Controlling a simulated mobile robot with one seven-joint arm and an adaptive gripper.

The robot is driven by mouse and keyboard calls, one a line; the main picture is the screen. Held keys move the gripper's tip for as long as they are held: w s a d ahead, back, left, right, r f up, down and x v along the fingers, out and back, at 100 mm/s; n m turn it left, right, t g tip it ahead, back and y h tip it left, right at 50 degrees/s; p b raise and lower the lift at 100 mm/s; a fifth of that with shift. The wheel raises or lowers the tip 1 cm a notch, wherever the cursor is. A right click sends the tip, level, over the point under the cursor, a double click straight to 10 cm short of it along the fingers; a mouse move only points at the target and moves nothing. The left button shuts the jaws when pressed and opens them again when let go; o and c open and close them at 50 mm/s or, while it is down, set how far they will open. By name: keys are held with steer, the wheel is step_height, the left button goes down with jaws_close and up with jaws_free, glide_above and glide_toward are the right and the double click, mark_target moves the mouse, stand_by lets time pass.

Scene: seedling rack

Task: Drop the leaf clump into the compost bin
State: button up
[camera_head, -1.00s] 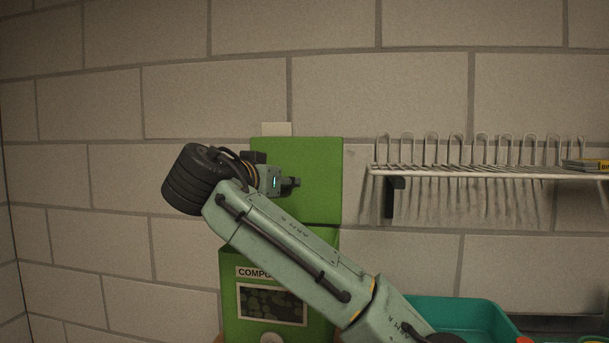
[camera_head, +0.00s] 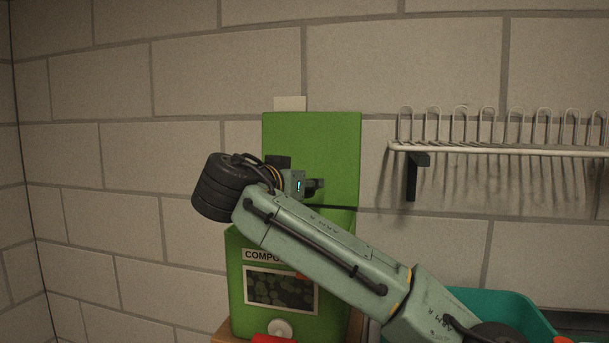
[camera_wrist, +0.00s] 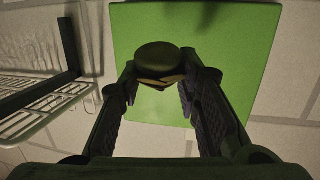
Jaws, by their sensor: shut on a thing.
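The green compost bin (camera_head: 240,300) stands against the wall, with a cut-off "COMPO" label and a dark picture on its front. Its green lid (camera_head: 335,135) stands upright behind. My gripper (camera_head: 318,188) is in front of the lid, above the bin's body; my arm covers part of the bin, and its opening cannot be seen. In the wrist view, my gripper (camera_wrist: 158,82) is shut on a dark green, rounded thing, seemingly the leaf clump (camera_wrist: 158,56), with the lid (camera_wrist: 235,50) behind it. The held thing cannot be made out in the head view.
A white wire rack (camera_head: 500,150) on a black bracket (camera_head: 413,175) is fixed to the wall at right. A teal tray (camera_head: 520,305) lies below it, partly behind my arm. A red thing (camera_head: 273,339) shows at the bottom edge. The wall left of the bin is bare.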

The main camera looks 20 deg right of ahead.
steer(key=shift+f, duration=0.25)
steer(key=o, duration=0.8)
steer(key=v, duration=1.2)
steer(key=shift+f, duration=0.1)
